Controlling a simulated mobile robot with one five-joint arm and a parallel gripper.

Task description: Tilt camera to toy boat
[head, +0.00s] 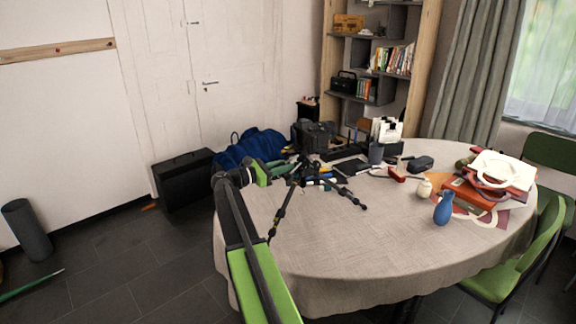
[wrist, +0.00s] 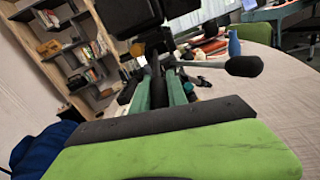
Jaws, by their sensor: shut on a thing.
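A black camera (head: 315,132) sits on top of a black tripod (head: 281,212) that stands with spread legs on the round table (head: 340,255). In the wrist view the camera (wrist: 128,15) is dark at the top middle, partly cut off. My gripper (head: 276,171) is beside the tripod head. In the wrist view its green fingers (wrist: 158,88) are shut on a dark tripod handle between them. A lever with a black knob (wrist: 243,66) sticks out to the right. I cannot pick out the toy boat with certainty in either view.
A shelf (head: 332,75) with books stands behind the table. A blue vase (head: 443,208), a white jar (head: 424,187) and a stack of books (head: 476,187) are on the table's right. Green chairs (head: 517,262) stand at right. The table's front is clear.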

